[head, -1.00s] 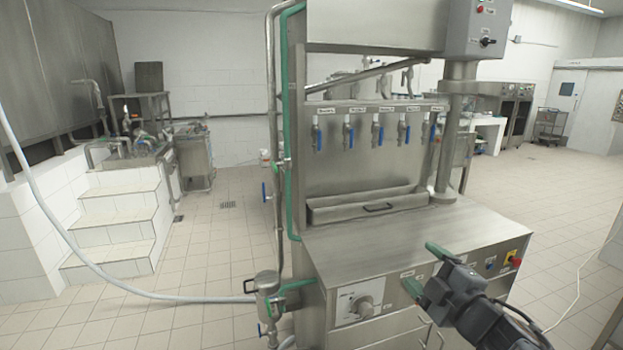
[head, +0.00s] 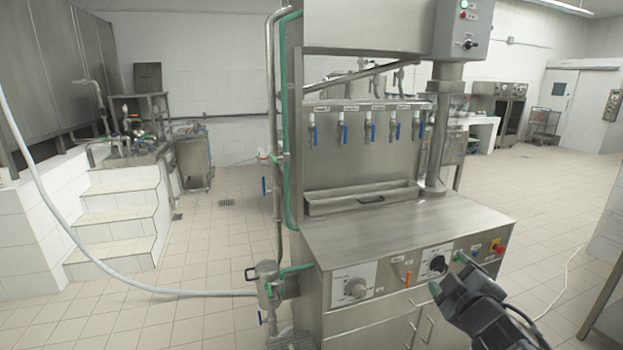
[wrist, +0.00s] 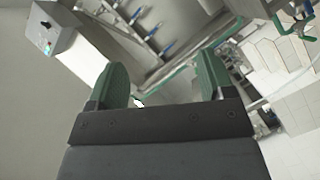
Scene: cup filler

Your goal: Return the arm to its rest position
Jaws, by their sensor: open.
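My gripper (head: 447,273) is at the lower right of the head view, in front of the right part of the cup filler's front panel. Its two green fingers are spread with nothing between them. In the wrist view my gripper (wrist: 158,85) also shows open and empty, with the filler beyond it. The steel cup filler (head: 385,235) stands in the middle of the head view. Its row of blue-handled taps (head: 367,132) is above a steel trough (head: 340,199). The tabletop is bare. I cannot tell whether a finger touches the panel.
The front panel carries a large dial (head: 355,289), an orange switch (head: 408,279) and a black knob (head: 438,263) close to my gripper. A grey hose (head: 110,281) runs to the filler's left side. Tiled floor (head: 540,250) is open to the right.

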